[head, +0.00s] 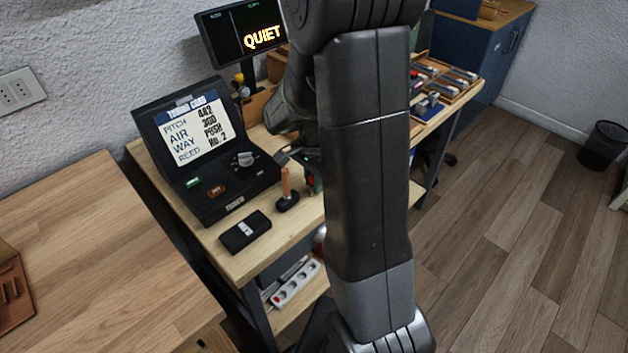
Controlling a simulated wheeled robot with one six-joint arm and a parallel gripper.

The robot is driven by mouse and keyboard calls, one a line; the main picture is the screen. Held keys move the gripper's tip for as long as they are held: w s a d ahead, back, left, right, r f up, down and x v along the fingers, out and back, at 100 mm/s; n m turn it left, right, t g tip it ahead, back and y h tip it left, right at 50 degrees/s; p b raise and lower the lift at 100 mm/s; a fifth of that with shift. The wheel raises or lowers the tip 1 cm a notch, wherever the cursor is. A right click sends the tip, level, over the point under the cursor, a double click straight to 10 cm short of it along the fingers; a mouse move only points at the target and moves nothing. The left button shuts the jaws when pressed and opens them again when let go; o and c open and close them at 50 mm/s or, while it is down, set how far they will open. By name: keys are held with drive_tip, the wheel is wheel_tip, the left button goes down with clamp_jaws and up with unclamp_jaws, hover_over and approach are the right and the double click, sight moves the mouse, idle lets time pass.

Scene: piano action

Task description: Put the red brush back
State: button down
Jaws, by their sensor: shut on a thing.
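My gripper (303,157) is partly visible over the workbench, just left of my dark arm link, which hides much of it. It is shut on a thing. A small red part (311,181), with some green beside it, shows just below the gripper at the arm's edge. It looks like part of the red brush, but most of it is hidden and its bristles cannot be made out. A tool with an orange-brown handle (286,182) and a black base stands upright on the bench, just left of the red part.
The black tuning console (204,143) stands at the bench's back left, with a black box (245,231) in front. A "QUIET" display (243,35) stands behind. Trays of parts (447,78) lie to the right.

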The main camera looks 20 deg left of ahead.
drive_tip(key=shift+f, duration=0.2)
drive_tip(key=c, duration=1.3)
unclamp_jaws()
drive_tip(key=shift+c, duration=0.2)
wheel_tip(320, 180, up, 12)
drive_tip(key=shift+r+p, duration=0.25)
drive_tip(key=shift+p, duration=0.1)
